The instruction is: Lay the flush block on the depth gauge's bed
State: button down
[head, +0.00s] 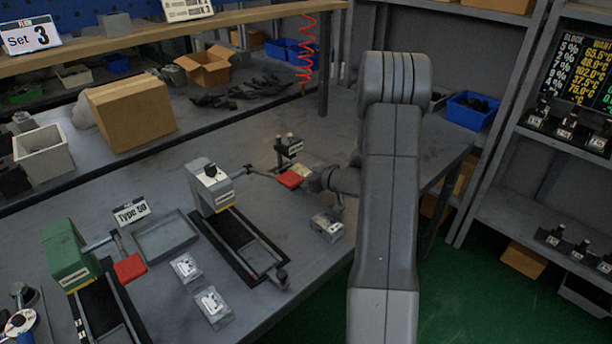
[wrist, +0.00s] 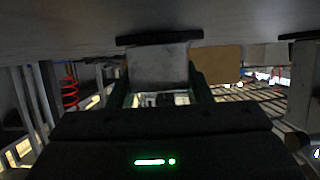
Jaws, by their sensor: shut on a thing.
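My gripper (wrist: 158,78) is shut on a pale grey block (wrist: 158,62), which sits between its two dark fingers in the wrist view. I take this to be the flush block, but no label on it is readable. In the head view my arm hides most of the gripper around the dark wrist joint. A small dark stand with two posts (head: 288,150) and a label is to the left of my wrist. It may be the depth gauge; its bed is not clear to see. In the wrist view a broad grey surface with a dark strip fills the top, close to the block.
A white-and-black railed fixture (head: 212,190) and a green one (head: 70,258) stand on the bench, with red pads nearby. Labelled blocks lie at the front (head: 213,305) and below my wrist (head: 327,226). A shallow grey tray (head: 165,255) is by the Type 50 sign.

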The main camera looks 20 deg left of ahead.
jog(key=shift+f+b, duration=0.1)
jog(key=shift+b, duration=0.45)
jog(key=c, duration=0.6)
grip_release()
jog(key=shift+c, duration=0.2)
jog(key=b+v, duration=0.2)
jog(key=v, duration=1.2)
jog(key=shift+w+b, duration=0.1)
jog(key=shift+b, duration=0.3)
jog(key=shift+a, duration=0.1)
jog(key=p+x, duration=0.3)
jog(key=x, duration=1)
jog(key=shift+w+a+f, duration=0.1)
jog(key=shift+a+f, duration=0.05)
jog(key=shift+a, duration=0.25)
jog(key=shift+d, duration=0.15)
